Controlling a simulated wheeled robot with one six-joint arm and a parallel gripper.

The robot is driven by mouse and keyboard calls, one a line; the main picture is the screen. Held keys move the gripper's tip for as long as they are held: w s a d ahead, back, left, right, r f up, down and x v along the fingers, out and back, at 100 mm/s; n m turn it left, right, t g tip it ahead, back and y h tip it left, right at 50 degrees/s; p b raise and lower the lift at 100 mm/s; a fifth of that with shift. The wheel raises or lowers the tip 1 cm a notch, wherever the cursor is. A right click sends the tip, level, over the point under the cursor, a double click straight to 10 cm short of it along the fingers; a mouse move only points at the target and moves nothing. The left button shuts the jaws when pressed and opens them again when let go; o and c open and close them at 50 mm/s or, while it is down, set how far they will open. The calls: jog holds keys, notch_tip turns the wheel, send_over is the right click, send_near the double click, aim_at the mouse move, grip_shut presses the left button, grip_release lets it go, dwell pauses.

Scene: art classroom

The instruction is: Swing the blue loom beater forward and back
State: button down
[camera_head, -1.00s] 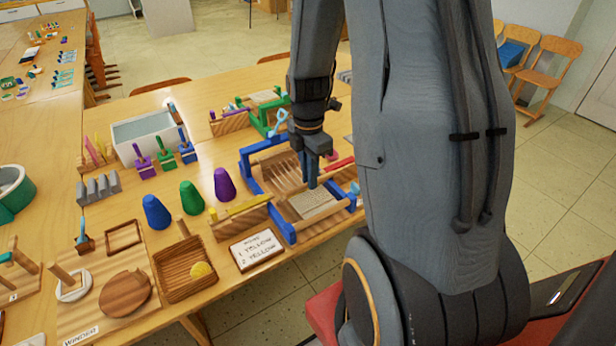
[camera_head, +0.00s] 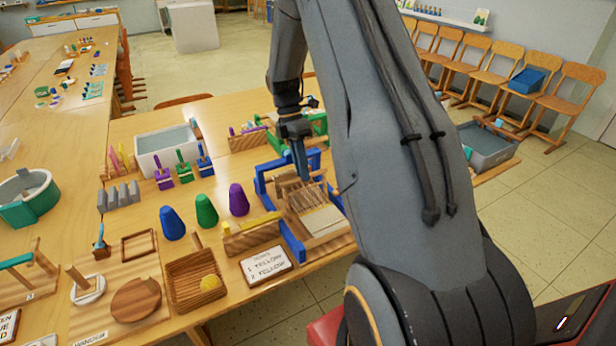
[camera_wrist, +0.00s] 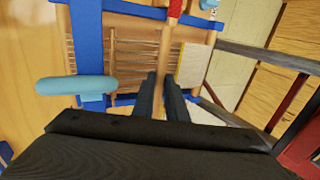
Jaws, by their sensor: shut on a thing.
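The blue loom (camera_head: 290,236) stands on the table, with pale warp threads and a cream woven patch (camera_head: 325,220) at its near end. My gripper (camera_head: 302,178) points down into the loom, above the warp and behind the patch. In the wrist view its two fingers (camera_wrist: 161,88) are closed around a wooden bar (camera_wrist: 166,50), which appears to be the loom's beater, with a red part at its top edge. The warp and blue frame (camera_wrist: 86,40) lie left of the bar, the patch (camera_wrist: 192,64) right. My arm hides the loom's right side.
A light blue cylinder (camera_wrist: 75,85) shows beside the loom frame. Blue, green and purple cones (camera_head: 206,210) stand left of the loom. A sign (camera_head: 265,266) and a wooden tray (camera_head: 197,284) are nearer. A green loom (camera_head: 314,126) stands behind.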

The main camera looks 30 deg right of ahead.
jog(key=shift+w+f+b, duration=0.2)
jog(key=shift+w+f, duration=0.1)
jog(key=shift+w, duration=0.2)
jog(key=shift+w+f+b, duration=0.2)
jog(key=shift+w+f, duration=0.05)
jog(key=shift+w, duration=0.2)
jog(key=c, duration=1.8)
grip_release()
jog(key=shift+o, duration=0.2)
jog(key=b+v, duration=0.2)
jog(key=v, duration=0.6)
jog(key=shift+f, duration=0.1)
